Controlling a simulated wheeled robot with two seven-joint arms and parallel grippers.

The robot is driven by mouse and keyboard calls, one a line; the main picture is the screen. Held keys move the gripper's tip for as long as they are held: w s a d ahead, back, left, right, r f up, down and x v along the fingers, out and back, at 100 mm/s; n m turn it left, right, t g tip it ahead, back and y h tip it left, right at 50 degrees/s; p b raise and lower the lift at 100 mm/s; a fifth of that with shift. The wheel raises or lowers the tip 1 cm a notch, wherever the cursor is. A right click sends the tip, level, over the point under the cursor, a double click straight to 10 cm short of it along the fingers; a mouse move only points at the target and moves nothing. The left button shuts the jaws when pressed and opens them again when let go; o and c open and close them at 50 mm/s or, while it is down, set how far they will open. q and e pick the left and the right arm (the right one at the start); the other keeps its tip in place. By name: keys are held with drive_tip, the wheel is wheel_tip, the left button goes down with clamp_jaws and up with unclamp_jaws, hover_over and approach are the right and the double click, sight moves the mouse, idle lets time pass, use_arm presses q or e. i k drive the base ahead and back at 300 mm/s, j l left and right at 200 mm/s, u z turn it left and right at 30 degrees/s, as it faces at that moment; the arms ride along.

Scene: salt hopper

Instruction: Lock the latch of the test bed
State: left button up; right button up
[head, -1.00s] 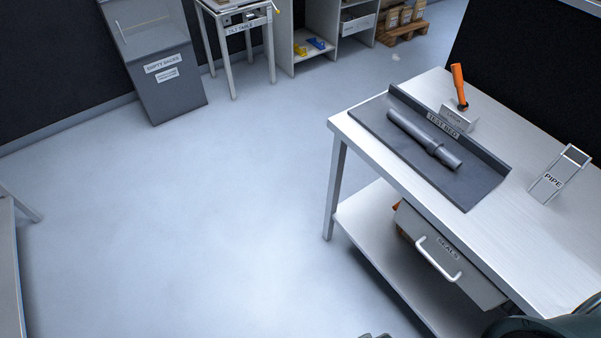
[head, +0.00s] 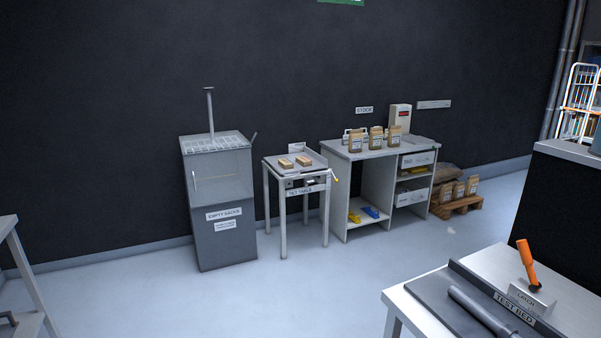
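The test bed (head: 432,292) is a dark tray with a raised back wall on a pale table at the lower right of the head view. A grey pipe (head: 475,307) lies in it, cut off by the bottom edge. Behind the wall is the latch block (head: 531,298), a light block labelled LATCH. Its orange lever (head: 527,258) stands up, leaning slightly to the left. Neither of my grippers is in view, and nothing of mine touches the lever.
A tilt table (head: 292,190) with two small packs stands at the back, between an empty-sacks cabinet (head: 217,205) and a stock shelf (head: 350,185). A pallet (head: 456,205) with bags is right of the shelf. Open floor (head: 300,290) lies left of the test bed table.

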sight(523, 247)
drive_tip(key=z, duration=1.6)
drive_tip(key=k+j, duration=0.4)
drive_tip(key=j, duration=0.2)
drive_tip(key=k+j+z, duration=0.1)
drive_tip(key=k+j, duration=0.3)
drive_tip(key=j, duration=0.2)
drive_tip(key=i+j+z, duration=0.3)
drive_tip(key=i+j, duration=0.25)
drive_tip(key=i+j+z, duration=0.15)
drive_tip(key=i+j, duration=0.15)
drive_tip(key=i+j+z, duration=0.3)
drive_tip(key=i+j, duration=0.15)
drive_tip(key=j, duration=0.25)
drive_tip(key=i+j+z, duration=0.15)
drive_tip(key=j, duration=0.25)
drive_tip(key=i+j+z, duration=0.15)
drive_tip(key=j, duration=0.25)
drive_tip(key=i, duration=0.1)
